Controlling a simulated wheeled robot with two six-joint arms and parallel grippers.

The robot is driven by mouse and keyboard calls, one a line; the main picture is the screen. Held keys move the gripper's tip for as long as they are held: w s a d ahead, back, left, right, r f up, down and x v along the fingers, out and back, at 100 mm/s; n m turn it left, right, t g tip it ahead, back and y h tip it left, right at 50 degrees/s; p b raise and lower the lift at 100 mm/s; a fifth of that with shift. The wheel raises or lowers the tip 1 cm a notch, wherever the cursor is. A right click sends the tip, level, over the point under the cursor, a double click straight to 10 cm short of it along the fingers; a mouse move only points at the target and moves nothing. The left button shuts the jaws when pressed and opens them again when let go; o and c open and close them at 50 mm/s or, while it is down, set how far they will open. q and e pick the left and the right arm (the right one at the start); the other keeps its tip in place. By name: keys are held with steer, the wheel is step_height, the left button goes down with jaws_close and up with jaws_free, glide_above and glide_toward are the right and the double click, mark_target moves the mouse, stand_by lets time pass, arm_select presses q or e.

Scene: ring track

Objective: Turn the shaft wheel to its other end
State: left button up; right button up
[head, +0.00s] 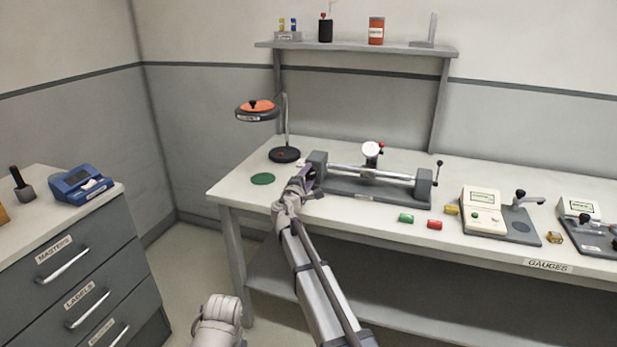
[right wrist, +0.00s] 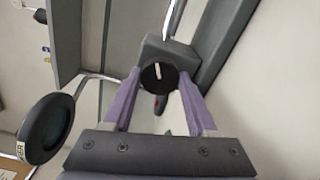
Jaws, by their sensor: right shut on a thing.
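The shaft wheel (right wrist: 158,77) is a small dark round knob with a white line on its face. It sits on the end block (right wrist: 165,50) of the grey shaft fixture. In the right wrist view, the purple fingers of my right gripper (right wrist: 159,80) are shut on its two sides. In the head view, my right gripper (head: 304,179) is at the left end of the fixture (head: 375,190) and hides the wheel. The fixture carries a bright horizontal shaft (head: 350,172) and a round dial (head: 371,149). My left gripper is out of view.
A lamp (head: 285,154) and a green disc (head: 263,179) are left of the fixture. A gauge unit (head: 484,215) stands to the right. A shelf (head: 360,46) hangs above the bench.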

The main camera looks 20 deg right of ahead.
steer(key=m, duration=0.4)
steer(key=shift+m, duration=0.3)
steer(key=m, duration=0.4)
steer(key=shift+m, duration=0.3)
steer(key=m, duration=0.4)
steer(key=shift+f+m, duration=0.1)
steer(key=shift+m, duration=2)
steer(key=shift+s, duration=0.1)
steer(key=o, duration=1.4)
steer(key=shift+c, duration=0.2)
